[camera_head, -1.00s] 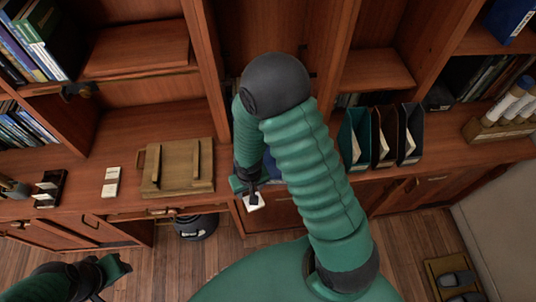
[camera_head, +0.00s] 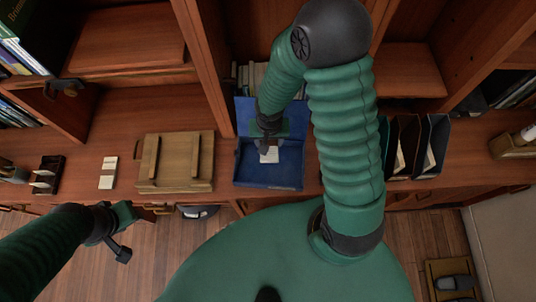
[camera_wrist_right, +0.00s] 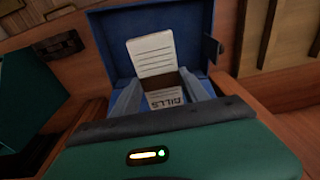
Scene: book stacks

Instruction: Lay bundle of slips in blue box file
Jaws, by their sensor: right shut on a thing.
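The blue box file (camera_head: 252,181) stands open on the wooden desk, its lid raised at the back. It also shows in the right wrist view (camera_wrist_right: 110,47). My right gripper (camera_head: 268,146) is over the open box, shut on the bundle of slips (camera_head: 270,156). In the right wrist view the bundle (camera_wrist_right: 152,55) is pale and lined, with a dark band and lettering; it sits between the fingers (camera_wrist_right: 160,92), within the box's outline. I cannot tell whether it touches the box floor. My left gripper (camera_head: 127,233) is open and empty, in front of the desk.
A wooden board with raised bars (camera_head: 176,162) lies left of the box. Farther left are a white stack (camera_head: 108,172) and a black holder (camera_head: 47,175). Dark upright files (camera_head: 432,145) stand on the right, beyond my right arm. Shelf dividers rise behind the desk.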

